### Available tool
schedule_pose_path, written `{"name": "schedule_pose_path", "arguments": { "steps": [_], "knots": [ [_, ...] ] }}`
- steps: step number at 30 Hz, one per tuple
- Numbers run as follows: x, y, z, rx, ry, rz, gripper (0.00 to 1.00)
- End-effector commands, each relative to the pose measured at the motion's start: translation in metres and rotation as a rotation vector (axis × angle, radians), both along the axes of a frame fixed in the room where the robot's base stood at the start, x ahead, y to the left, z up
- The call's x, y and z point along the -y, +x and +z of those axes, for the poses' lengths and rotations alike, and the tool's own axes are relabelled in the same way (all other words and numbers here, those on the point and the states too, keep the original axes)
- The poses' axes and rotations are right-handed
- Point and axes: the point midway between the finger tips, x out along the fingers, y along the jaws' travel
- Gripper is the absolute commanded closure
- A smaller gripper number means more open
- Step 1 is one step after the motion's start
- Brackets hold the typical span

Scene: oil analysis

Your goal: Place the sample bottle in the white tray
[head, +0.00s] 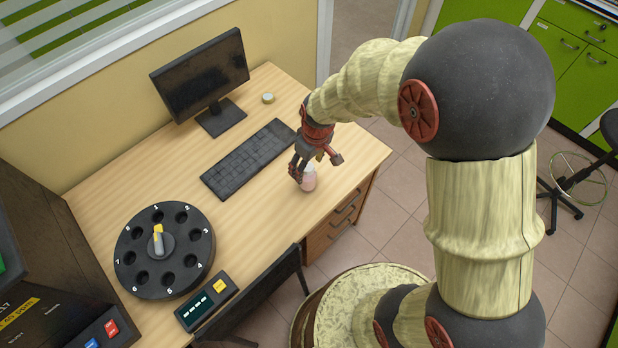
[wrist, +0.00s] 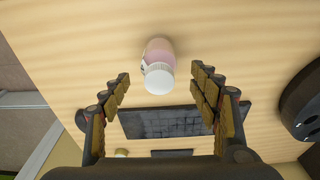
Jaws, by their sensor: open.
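The sample bottle (head: 308,183) is small and pink with a white ribbed cap, and it stands on the wooden desk near its right end. It also shows in the wrist view (wrist: 158,52), cap towards the camera. My gripper (head: 315,168) is just above the bottle, partly covering it in the head view. In the wrist view my gripper (wrist: 160,74) has its fingers spread wide, with the cap at the gap between the fingertips and the body beyond them. No finger clearly touches it. I see no white tray in either view.
A black keyboard (head: 248,158), a monitor (head: 200,80) and a small round pale item (head: 268,98) are on the desk (head: 120,177). A black numbered carousel (head: 190,245) and a display box (head: 207,302) stand at the left. A dark chair (head: 275,290) is at the front edge.

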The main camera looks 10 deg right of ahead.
Motion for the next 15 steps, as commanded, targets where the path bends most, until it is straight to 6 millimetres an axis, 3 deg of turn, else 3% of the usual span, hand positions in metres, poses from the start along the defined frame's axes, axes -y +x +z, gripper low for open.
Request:
{"name": "schedule_pose_path", "arguments": {
  "steps": [15],
  "knots": [
    [-0.004,0.008,-0.058,-0.001,0.000,-0.002,0.38]
  ]
}}
